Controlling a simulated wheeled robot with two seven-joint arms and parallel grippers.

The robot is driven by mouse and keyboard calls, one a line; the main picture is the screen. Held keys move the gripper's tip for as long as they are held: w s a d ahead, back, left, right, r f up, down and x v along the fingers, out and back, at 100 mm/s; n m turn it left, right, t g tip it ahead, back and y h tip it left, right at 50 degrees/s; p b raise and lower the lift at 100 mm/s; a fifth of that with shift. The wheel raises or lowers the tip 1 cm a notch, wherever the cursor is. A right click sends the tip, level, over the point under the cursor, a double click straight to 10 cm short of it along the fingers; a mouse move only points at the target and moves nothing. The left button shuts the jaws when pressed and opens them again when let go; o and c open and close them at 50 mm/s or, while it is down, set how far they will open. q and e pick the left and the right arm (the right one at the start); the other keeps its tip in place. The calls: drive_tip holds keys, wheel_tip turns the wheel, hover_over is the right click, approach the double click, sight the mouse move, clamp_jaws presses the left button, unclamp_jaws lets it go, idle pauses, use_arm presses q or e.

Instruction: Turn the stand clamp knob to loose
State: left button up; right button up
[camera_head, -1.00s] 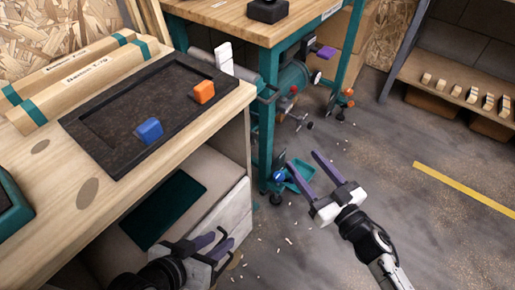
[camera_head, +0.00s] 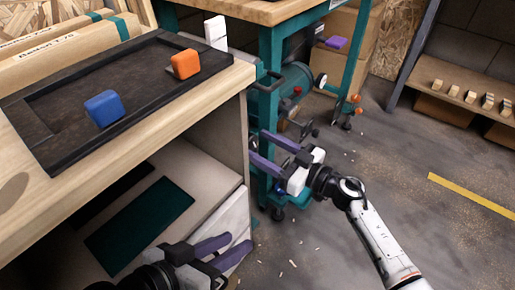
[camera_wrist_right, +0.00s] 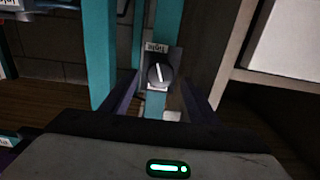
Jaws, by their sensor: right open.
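A round dark knob (camera_wrist_right: 160,74) with a white pointer line shows in the right wrist view, on a small plate on a teal post. Its pointer is nearly upright in the picture. A small label (camera_wrist_right: 156,48) is above the knob and a pale one below it; I cannot read them surely. My right gripper (camera_wrist_right: 160,100) is open, its fingers on either side of the knob's line; I cannot tell whether they touch it. In the head view my right gripper (camera_head: 260,147) is beside the teal bench leg. My left gripper (camera_head: 238,241) is open and empty, low by the workbench.
The wooden workbench (camera_head: 215,105) stands close on the left, holding a black tray (camera_head: 60,160) with a blue block (camera_head: 104,108) and an orange block (camera_head: 186,64). A shelf (camera_head: 470,100) stands at the far right.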

use_arm(q)
drive_tip(key=shift+d+r+h, duration=0.15)
drive_tip(key=shift+r+h, duration=0.15)
use_arm(e)
drive_tip(key=shift+x, duration=0.75)
drive_tip(key=c, duration=1)
